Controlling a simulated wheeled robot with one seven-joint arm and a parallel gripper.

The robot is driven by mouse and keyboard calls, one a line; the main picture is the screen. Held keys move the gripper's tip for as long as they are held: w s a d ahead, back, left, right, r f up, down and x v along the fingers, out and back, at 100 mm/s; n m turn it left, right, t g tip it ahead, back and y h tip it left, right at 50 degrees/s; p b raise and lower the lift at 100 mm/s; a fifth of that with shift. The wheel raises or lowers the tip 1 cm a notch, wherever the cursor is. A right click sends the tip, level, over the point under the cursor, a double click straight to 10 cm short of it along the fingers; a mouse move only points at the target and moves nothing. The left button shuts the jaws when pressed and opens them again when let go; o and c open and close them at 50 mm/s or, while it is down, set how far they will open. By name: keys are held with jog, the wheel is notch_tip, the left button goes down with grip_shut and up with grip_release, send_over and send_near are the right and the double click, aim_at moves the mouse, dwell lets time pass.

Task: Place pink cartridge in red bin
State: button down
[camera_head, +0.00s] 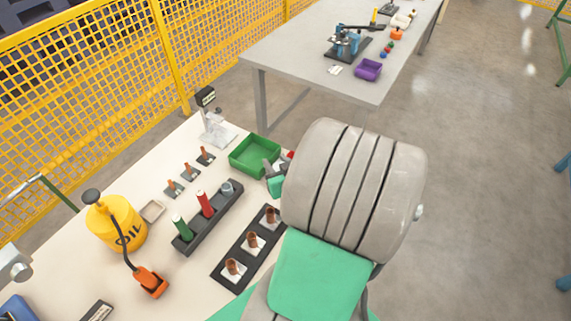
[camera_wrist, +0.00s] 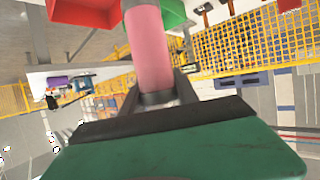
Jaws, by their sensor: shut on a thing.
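The pink cartridge (camera_wrist: 148,48) is held in my gripper (camera_wrist: 158,97), which is shut on its lower end in the wrist view. The red bin (camera_wrist: 85,14) shows at the upper left of that view, beside the cartridge and apart from it. In the head view, my gripper (camera_head: 274,174) is at the right edge of the green bin, mostly behind my arm. Only a small red part of the red bin (camera_head: 290,155) shows there. The cartridge is hidden in the head view.
The green bin (camera_head: 233,158) stands left of my gripper. A dark rack (camera_head: 215,217) holds green, red and grey cylinders. A black tray (camera_head: 240,251) holds copper pieces. A yellow oil can (camera_head: 113,228) stands at left. Another table (camera_head: 290,50) is behind, across open floor.

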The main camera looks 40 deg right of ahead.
jog(key=shift+w+d+f+b, duration=1.15)
jog(key=shift+d+f+b, duration=0.6)
jog(key=shift+d+f, duration=0.4)
jog(key=shift+w+d+f+b, duration=1.1)
jog(key=shift+d+f+b, duration=0.8)
jog(key=shift+f, duration=0.35)
jog(key=shift+w+d+f+b, duration=1.15)
jog(key=shift+d+f+b, duration=0.5)
jog(key=shift+d+f, duration=0.5)
jog(key=c, duration=0.9)
grip_release()
jog(key=shift+c, duration=0.2)
